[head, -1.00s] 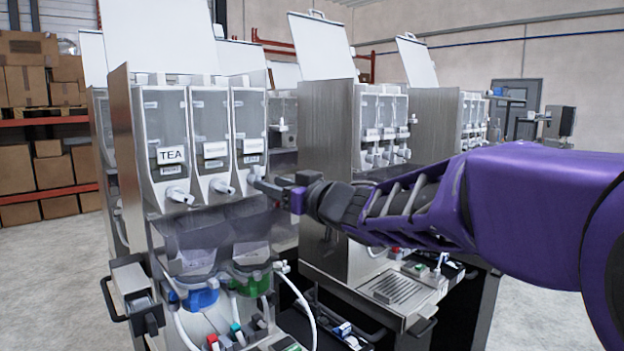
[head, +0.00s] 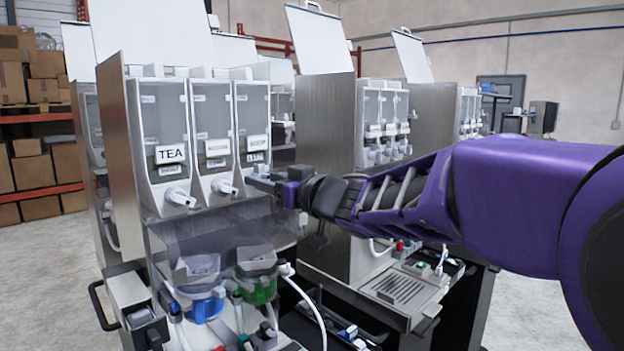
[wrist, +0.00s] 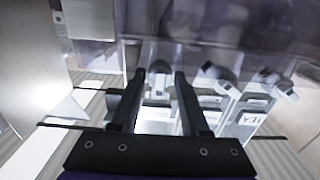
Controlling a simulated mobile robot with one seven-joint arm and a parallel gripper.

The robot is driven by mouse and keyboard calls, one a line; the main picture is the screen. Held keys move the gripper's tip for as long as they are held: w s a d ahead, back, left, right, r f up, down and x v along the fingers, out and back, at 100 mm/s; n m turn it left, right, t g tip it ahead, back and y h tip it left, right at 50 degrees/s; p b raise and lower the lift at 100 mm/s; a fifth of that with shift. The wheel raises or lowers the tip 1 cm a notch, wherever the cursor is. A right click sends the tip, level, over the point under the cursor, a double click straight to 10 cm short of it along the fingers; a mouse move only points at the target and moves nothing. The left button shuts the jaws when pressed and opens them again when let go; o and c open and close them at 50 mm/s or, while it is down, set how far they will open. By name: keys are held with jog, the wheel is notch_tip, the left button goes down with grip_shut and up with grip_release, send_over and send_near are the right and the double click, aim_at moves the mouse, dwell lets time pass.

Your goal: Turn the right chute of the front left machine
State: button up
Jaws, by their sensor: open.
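The front left machine (head: 118,150) has three clear canisters side by side, the left one labelled TEA. White chutes stick out below the left canister (head: 180,198) and the middle canister (head: 224,187). My gripper (head: 252,180) is at the foot of the right canister (head: 252,115), and its fingers hide the right chute in the head view. In the wrist view my gripper (wrist: 160,76) is open, with the right chute (wrist: 158,84) between its two dark fingers. Contact with the chute cannot be made out. The other two chutes show to the right there.
Below the chutes are a smoky clear panel (head: 225,228), a blue cup-like part (head: 205,305), a green one (head: 258,290) and several hoses. A second machine (head: 325,140) stands close to the right, behind my arm. Open floor (head: 50,270) lies at the left.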

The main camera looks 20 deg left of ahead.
dwell(0.3)
grip_shut()
